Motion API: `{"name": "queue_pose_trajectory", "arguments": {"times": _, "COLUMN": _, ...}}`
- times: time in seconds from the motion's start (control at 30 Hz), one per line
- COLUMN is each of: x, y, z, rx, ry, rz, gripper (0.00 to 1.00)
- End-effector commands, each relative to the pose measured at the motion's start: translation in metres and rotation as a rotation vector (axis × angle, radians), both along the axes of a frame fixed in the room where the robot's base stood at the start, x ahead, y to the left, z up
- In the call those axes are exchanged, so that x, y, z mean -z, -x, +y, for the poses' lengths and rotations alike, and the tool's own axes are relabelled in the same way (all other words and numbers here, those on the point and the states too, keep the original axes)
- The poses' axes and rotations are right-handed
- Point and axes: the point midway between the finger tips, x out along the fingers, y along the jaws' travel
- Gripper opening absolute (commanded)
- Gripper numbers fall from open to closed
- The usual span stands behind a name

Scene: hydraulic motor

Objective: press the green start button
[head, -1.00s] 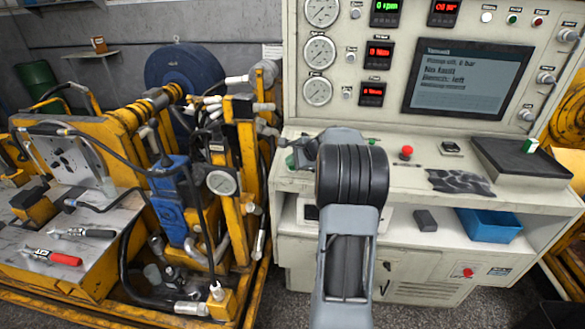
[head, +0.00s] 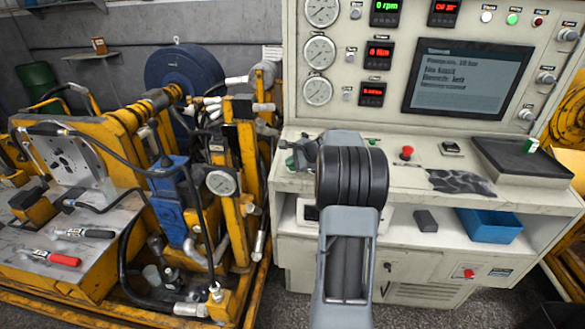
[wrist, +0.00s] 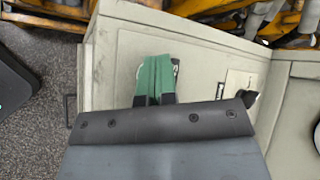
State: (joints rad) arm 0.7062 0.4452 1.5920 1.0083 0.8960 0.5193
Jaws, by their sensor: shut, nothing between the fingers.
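My gripper (head: 292,160) is at the left end of the console desk in the head view, partly hidden by my own wrist. In the wrist view its green fingers (wrist: 155,80) are shut together with nothing between them, over the pale desk top. A dark and white round edge shows beside the fingertips, and what lies under them is hidden. Whether the fingertips touch anything, I cannot tell. On the upper panel a green lamp (head: 512,19) is lit brightly.
A red mushroom button (head: 407,153) stands on the desk right of my wrist. The panel has a screen (head: 467,79), gauges and red displays. A black tray (head: 525,162) is at the desk's right. The yellow hydraulic rig (head: 245,160) stands close on the left.

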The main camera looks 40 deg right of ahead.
Motion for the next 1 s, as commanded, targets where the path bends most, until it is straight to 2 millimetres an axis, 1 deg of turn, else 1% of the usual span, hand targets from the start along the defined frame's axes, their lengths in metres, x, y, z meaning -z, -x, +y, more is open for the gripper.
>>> {"name": "queue_pose_trajectory", "arguments": {"times": 0.33, "x": -0.001, "y": 0.000, "z": 0.000, "rx": 0.000, "ry": -0.001, "rz": 0.002, "gripper": 0.00}}
{"name": "queue_pose_trajectory", "arguments": {"times": 0.7, "x": -0.015, "y": 0.002, "z": 0.002, "rx": 0.000, "ry": -0.001, "rz": 0.001, "gripper": 0.00}}
{"name": "queue_pose_trajectory", "arguments": {"times": 1.0, "x": -0.015, "y": 0.002, "z": 0.002, "rx": 0.000, "ry": -0.001, "rz": 0.001, "gripper": 0.00}}
